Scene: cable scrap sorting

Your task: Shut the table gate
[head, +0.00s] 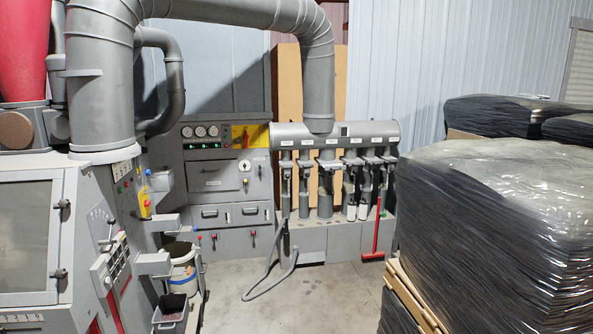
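I cannot tell which part is the table gate, because the labels are too small to read. A grey horizontal duct manifold (285,134) runs along the back wall, with several labelled vertical drop pipes below it. Each drop pipe has small fittings that could be gates, and their positions are unclear. At left, the grey machine (85,215) has a sloped side panel with a lever over a curved scale (100,222) and a row of slider levers (117,262). Neither of my grippers is in view.
A grey control cabinet (213,177) with gauges stands at the back. Black-wrapped pallet loads (500,225) fill the right side. A bucket (182,272) and a grey bin (171,314) stand beside the machine. A hose (270,288) lies on the otherwise clear concrete floor; a red squeegee (375,235) leans behind.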

